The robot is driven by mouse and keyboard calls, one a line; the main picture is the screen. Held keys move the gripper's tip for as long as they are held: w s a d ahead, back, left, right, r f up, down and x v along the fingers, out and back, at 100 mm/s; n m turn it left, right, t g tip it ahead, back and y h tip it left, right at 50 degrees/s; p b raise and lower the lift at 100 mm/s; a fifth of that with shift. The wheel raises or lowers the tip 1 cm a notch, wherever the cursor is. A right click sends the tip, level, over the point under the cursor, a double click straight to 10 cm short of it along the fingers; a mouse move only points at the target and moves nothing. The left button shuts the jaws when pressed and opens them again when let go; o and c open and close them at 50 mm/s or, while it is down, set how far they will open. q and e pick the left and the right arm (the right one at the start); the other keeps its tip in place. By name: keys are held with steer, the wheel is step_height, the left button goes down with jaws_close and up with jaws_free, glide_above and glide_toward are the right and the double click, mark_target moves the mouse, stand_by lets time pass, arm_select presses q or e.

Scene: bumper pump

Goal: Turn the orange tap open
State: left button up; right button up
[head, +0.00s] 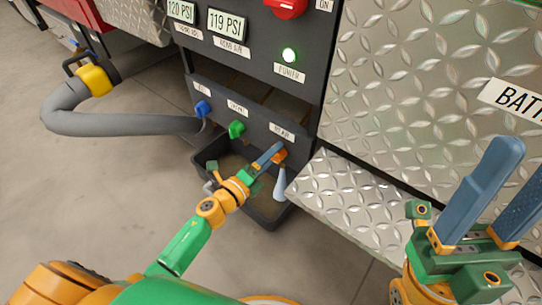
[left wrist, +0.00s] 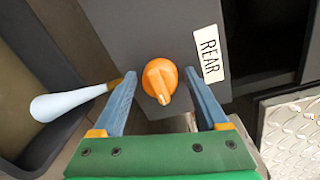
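The orange tap (head: 281,156) is on the dark panel's lower right, by a "REAR" label. In the left wrist view the orange tap knob (left wrist: 160,80) lies between my left gripper's two blue fingers, with a gap on each side. My left gripper (left wrist: 160,88) is open around it; it also shows in the head view (head: 272,154), where its fingers partly overlap the tap. My right gripper (head: 513,180) is open and empty at the right, away from the tap.
A blue tap (head: 202,108) and a green tap (head: 236,129) sit left of the orange one. A dark tray (head: 262,214) stands on the floor below. A diamond-plate step (head: 345,200) juts out at the right.

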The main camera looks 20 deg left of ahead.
arm_select(q)
steer(key=p+v, duration=0.1)
steer(key=v, duration=0.6)
stand_by(0.3)
